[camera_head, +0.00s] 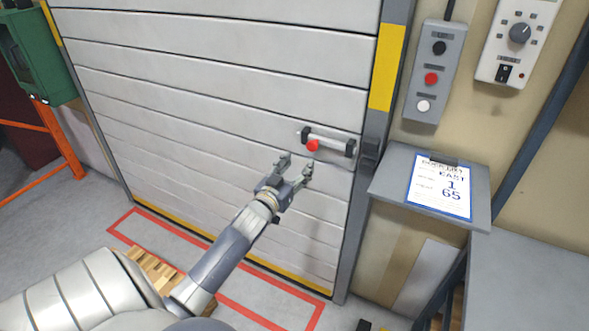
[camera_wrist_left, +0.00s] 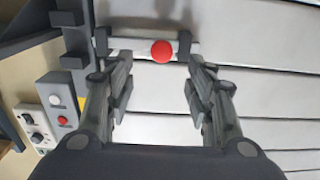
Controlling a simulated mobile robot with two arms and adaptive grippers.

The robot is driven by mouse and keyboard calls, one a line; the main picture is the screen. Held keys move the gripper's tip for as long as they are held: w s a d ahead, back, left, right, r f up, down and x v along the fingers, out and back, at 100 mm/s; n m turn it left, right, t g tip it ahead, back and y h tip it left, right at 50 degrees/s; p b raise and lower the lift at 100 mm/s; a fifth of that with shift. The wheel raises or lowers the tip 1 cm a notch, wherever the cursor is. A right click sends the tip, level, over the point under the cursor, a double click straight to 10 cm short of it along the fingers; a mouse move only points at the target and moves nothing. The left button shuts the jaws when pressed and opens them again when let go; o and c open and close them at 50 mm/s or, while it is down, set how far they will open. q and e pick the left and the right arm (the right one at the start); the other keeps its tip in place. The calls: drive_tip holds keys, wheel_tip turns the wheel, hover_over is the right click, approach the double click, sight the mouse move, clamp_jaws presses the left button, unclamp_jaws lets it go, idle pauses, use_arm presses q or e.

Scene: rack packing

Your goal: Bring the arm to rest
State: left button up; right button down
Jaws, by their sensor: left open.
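My left gripper (camera_head: 297,169) is open and empty, just below and in front of the handle on the roller door. The handle (camera_head: 328,142) is a grey bar between two dark brackets, with a red knob (camera_head: 312,145) near its left end in the head view. In the left wrist view the handle (camera_wrist_left: 128,47) lies beyond the two open fingertips (camera_wrist_left: 158,72), with the red knob (camera_wrist_left: 161,51) between them. I see no clear contact between fingers and handle. The roller door (camera_head: 225,95) is down. My right gripper is not in view.
A small shelf (camera_head: 387,188) with a paper card (camera_head: 440,187) juts out right of the door. A button box (camera_head: 435,75) and a switch panel (camera_head: 517,42) hang above it. A green cabinet (camera_head: 38,58) stands left.

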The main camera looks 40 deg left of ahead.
use_arm(q)
drive_tip(key=shift+s, duration=0.55)
drive_tip(key=shift+f, duration=0.1)
drive_tip(key=s+d+f+m+g+h, duration=0.1)
drive_tip(key=s+d+f+g, duration=0.3)
drive_tip(key=f, duration=0.9)
drive_tip(key=s+d+f+g+h, duration=0.15)
drive_tip(key=s+f, duration=0.35)
drive_tip(key=f, duration=0.7)
drive_tip(key=s+d+f+m+g, duration=0.1)
drive_tip(key=s+d+f+g, duration=0.3)
drive_tip(key=f, duration=0.9)
drive_tip(key=s+d+f+m+g, duration=0.1)
drive_tip(key=s+d+f, duration=0.3)
drive_tip(key=s, duration=0.8)
drive_tip(key=s+d+f+m+g+h, duration=0.1)
drive_tip(key=s+d+f+g, duration=0.2)
drive_tip(key=s+f, duration=0.5)
drive_tip(key=s+d+f+m+g+h, duration=0.1)
drive_tip(key=s+d+f+g, duration=0.2)
drive_tip(key=s, duration=1.3)
drive_tip(key=d+f, duration=0.3)
drive_tip(key=shift+f, duration=0.35)
drive_tip(key=shift+w, duration=0.1)
